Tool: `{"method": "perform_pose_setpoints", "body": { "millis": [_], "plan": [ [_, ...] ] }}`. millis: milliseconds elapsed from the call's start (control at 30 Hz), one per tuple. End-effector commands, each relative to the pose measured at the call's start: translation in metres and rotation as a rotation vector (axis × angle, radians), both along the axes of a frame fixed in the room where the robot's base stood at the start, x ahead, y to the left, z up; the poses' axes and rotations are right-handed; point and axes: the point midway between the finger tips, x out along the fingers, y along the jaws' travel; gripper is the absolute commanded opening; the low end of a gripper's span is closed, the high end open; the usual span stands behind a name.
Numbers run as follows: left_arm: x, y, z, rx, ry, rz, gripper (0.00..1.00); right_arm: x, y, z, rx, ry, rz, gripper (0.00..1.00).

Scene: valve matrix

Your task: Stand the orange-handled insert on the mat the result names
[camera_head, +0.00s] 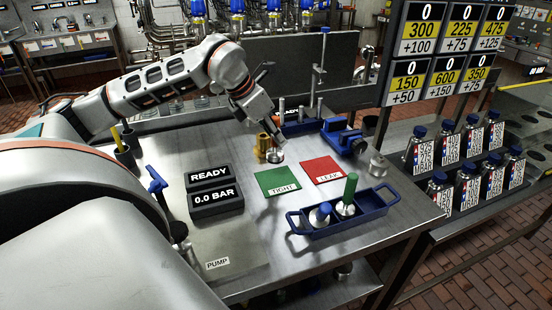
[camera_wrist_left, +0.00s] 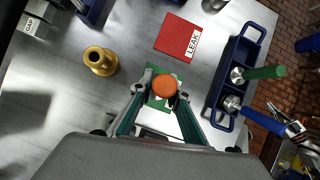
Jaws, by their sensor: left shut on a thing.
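My left gripper (camera_head: 274,141) is shut on the orange-handled insert, holding it above the table near the brass fitting. In the left wrist view the round orange handle top (camera_wrist_left: 165,88) sits between the fingertips (camera_wrist_left: 163,97). In the head view the insert's silver lower end (camera_head: 275,156) shows below the gripper; the handle is mostly hidden. The green mat marked TIGHT (camera_head: 278,182) is empty and appears partly behind the insert in the left wrist view. The red mat marked LEAK (camera_head: 323,170), also in the left wrist view (camera_wrist_left: 178,36), is empty. My right gripper is out of view.
A brass fitting (camera_head: 261,148) stands on the table. A blue tray (camera_head: 345,222) holds a green-handled and a blue-handled insert in front of the mats. Two black displays read READY (camera_head: 209,175) and 0.0 BAR (camera_head: 215,197). A blue clamp (camera_head: 342,134) stands behind the red mat.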

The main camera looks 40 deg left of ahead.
Motion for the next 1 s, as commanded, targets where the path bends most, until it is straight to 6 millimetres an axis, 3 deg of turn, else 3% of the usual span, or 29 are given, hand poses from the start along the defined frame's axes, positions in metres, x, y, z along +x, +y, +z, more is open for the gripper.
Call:
{"method": "perform_pose_setpoints", "body": {
  "millis": [500,967,1000],
  "plan": [
    [0.0,0.0,-0.057,0.0,-0.001,-0.001,0.0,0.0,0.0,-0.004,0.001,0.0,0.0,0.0],
    [0.001,0.0,-0.065,0.001,-0.004,-0.001,0.0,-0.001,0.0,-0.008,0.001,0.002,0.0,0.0],
    [0.0,0.0,-0.066,0.0,-0.001,-0.001,0.21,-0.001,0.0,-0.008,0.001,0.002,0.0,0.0]
  ]
}}
